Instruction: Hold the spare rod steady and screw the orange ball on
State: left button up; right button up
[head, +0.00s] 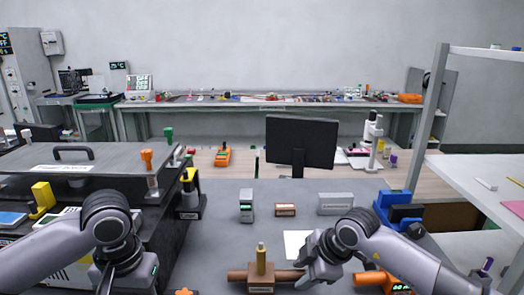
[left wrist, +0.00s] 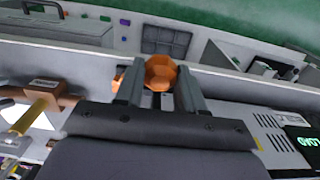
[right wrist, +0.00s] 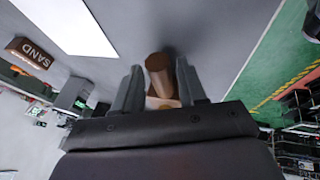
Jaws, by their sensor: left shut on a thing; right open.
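The spare rod (head: 261,254) looks brass-coloured and stands upright in a brown holder (head: 261,277) with a bar sticking out on each side. In the left wrist view the rod (left wrist: 38,108) shows at the left, apart from my left gripper (left wrist: 160,88). In the head view the right gripper (head: 305,275) is at the bar's right end.
A small brown box (head: 285,210) and grey boxes (head: 246,207) (head: 335,204) stand behind the holder. A white sheet (head: 297,241) lies near the right gripper. An orange tool (head: 380,279) lies at the right. A dark cabinet with levers (head: 147,160) stands at the left.

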pick_arm(q)
jog(key=shift+f+b, duration=0.35)
jog(key=shift+f, duration=0.25)
pick_arm(e)
jog(key=shift+w+a+f, duration=0.2)
jog(key=shift+a+f, duration=0.05)
jog(key=shift+f, duration=0.25)
grip_shut()
dwell(0.3)
pick_arm(q)
jog(key=shift+w+d+r, duration=0.15)
jog(key=shift+w+d, duration=0.15)
jog(key=shift+w, duration=0.05)
jog(key=w+d+r, duration=0.6)
jog(key=d, duration=0.4)
jog(key=w+d+r, duration=0.6)
jog(key=d+r, duration=0.1)
jog(key=d, duration=0.3)
jog(key=shift+w+d+r, duration=0.3)
jog(key=shift+w, duration=0.1)
